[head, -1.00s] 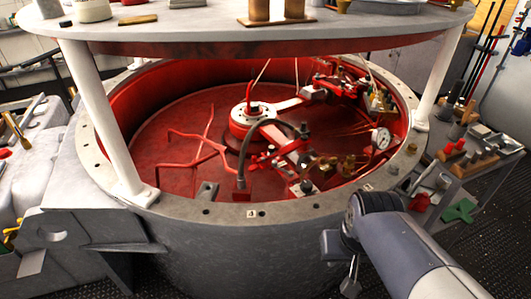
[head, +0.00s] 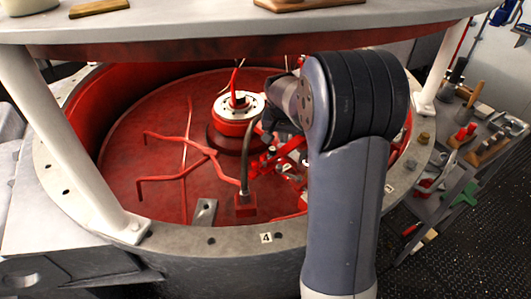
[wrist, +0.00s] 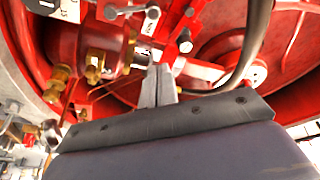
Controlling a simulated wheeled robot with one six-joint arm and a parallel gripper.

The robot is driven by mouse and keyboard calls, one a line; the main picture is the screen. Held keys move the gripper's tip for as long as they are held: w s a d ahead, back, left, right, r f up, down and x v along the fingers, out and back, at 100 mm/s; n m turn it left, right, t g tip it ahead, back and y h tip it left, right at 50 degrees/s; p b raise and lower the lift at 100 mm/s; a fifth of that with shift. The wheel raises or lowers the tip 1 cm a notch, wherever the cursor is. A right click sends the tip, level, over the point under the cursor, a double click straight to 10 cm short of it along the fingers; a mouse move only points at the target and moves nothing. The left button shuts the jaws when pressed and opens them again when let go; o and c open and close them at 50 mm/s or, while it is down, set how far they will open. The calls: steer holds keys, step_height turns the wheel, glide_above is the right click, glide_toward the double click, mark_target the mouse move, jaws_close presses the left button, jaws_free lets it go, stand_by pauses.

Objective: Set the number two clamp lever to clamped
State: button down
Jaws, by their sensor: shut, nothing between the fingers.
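My gripper (wrist: 160,72) shows in the wrist view, its two grey fingers shut together with nothing between them. Just beyond the fingertips is red machinery with small metal lever-like parts. One round-ended metal part (wrist: 185,44) is right of the fingertips, and another (wrist: 152,13) is higher up. A small white label beside them is too unclear to read. I cannot tell which part is the number two clamp lever, nor its position.
The round red pit's grey rim (head: 211,240) carries bolt holes and a number 4 tag (head: 266,238). A white post (head: 50,130) and the upper deck (head: 200,28) limit room. A dark hose (wrist: 250,45) and brass fittings (wrist: 60,82) flank the fingers.

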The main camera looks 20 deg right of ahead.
steer(key=shift+w+f, duration=0.15)
steer(key=shift+w, duration=0.4)
steer(key=shift+f, duration=0.1)
steer(key=x, duration=0.9)
steer(key=shift+w+d+f+p, duration=0.1)
steer(key=shift+w+f+p, duration=0.05)
steer(key=shift+f+p, duration=0.25)
steer(key=s, duration=0.1)
steer(key=s+a, duration=0.1)
steer(key=shift+s+a+r+p, duration=0.1)
steer(key=shift+s+a+p, duration=0.2)
steer(key=shift+s, duration=0.05)
steer(key=shift+s+a, duration=0.2)
steer(key=shift+s, duration=0.2)
